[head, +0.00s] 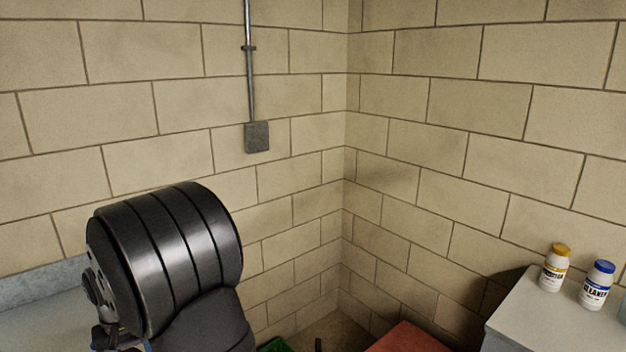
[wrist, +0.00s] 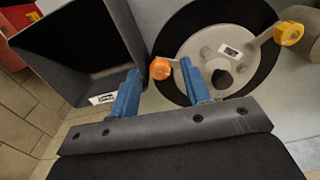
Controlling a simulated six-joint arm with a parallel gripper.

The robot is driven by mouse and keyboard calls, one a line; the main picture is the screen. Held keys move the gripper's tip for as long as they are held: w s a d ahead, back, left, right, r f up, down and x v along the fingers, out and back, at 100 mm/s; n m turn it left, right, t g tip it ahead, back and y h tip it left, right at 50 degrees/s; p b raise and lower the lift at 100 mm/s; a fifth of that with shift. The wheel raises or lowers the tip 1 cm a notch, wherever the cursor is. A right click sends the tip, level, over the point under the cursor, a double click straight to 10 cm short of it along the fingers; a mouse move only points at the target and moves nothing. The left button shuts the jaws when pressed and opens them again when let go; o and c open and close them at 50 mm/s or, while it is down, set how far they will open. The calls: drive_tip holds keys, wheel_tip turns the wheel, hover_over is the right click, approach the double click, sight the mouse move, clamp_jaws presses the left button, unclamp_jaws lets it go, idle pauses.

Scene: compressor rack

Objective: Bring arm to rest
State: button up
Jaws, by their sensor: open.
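My gripper (wrist: 158,90) shows in the wrist view, its two blue fingers spread apart with nothing held between them. Beyond the fingertips are a dark open bin (wrist: 75,50) at left and a round black-rimmed disc with a light grey centre (wrist: 205,50) at right. An orange knob (wrist: 160,69) shows between the fingertips; whether a finger touches it I cannot tell. In the head view a black rounded part of my arm fills the lower left, and the gripper is not seen there.
In the head view a grey cabinet (head: 530,310) at lower right bears a yellow-capped bottle (head: 555,270) and a blue-capped cleaner bottle (head: 596,286). A red surface (head: 408,338) is at the bottom. A grey box with conduit (head: 257,137) is on the block wall.

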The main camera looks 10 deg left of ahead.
drive_tip(key=n, duration=0.4)
drive_tip(key=shift+n, duration=2.2)
drive_tip(key=m, duration=1)
